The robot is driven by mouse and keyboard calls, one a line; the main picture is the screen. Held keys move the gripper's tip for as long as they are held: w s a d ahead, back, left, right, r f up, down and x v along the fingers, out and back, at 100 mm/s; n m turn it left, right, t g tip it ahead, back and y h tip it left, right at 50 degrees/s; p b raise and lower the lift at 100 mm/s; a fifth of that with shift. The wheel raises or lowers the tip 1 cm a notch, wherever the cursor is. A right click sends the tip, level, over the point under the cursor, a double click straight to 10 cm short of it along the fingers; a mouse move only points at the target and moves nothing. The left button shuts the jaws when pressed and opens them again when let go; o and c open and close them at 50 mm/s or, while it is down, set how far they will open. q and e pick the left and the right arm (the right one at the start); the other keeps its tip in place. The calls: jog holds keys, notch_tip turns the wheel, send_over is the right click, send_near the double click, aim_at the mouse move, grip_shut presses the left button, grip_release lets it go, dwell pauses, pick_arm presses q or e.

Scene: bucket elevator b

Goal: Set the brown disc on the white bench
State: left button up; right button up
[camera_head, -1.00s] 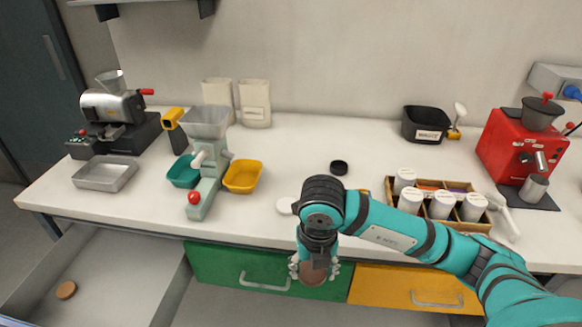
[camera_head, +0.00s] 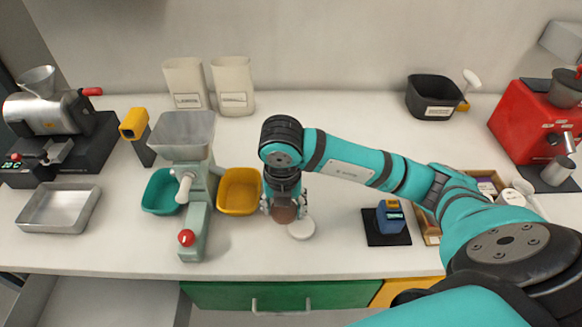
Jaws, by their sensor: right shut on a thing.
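My right gripper (camera_head: 283,209) points down over the white bench (camera_head: 235,262), just right of the yellow tray. It is shut on the brown disc (camera_head: 284,214), which is partly covered by the fingers. A round white disc (camera_head: 301,230) lies on the bench right beside the gripper. I cannot tell whether the brown disc touches the bench. My left gripper is not in view.
Left of the gripper stand a grey-green hand mill (camera_head: 187,150), a teal tray (camera_head: 160,192) and the yellow tray (camera_head: 239,191). A blue device (camera_head: 390,217) on a black mat is to the right. The bench front between is clear.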

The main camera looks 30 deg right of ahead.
jog(key=w+d, duration=0.1)
jog(key=w+d+p, duration=0.1)
jog(key=d, duration=0.1)
jog(key=shift+d+r, duration=0.2)
jog(key=shift+d, duration=0.1)
jog(key=w+d+p, duration=0.1)
jog(key=w+d, duration=0.1)
jog(key=w, duration=0.1)
jog(key=w+d+f+p, duration=0.1)
jog(key=w+d, duration=0.2)
jog(key=shift+w+d+f, duration=0.1)
jog(key=shift+d+f, duration=0.05)
jog(key=shift+d, duration=0.05)
jog(key=shift+w+d, duration=0.3)
jog(key=shift+d, duration=0.15)
jog(key=shift+w+d+f+p, duration=0.15)
jog(key=shift+d+f+p, duration=0.1)
jog(key=shift+p, duration=0.3)
notch_tip(320, 180, down, 2)
jog(key=shift+f+p, duration=0.25)
jog(key=shift+p, duration=0.25)
jog(key=shift+w+f, duration=0.1)
jog(key=shift+f, duration=0.25)
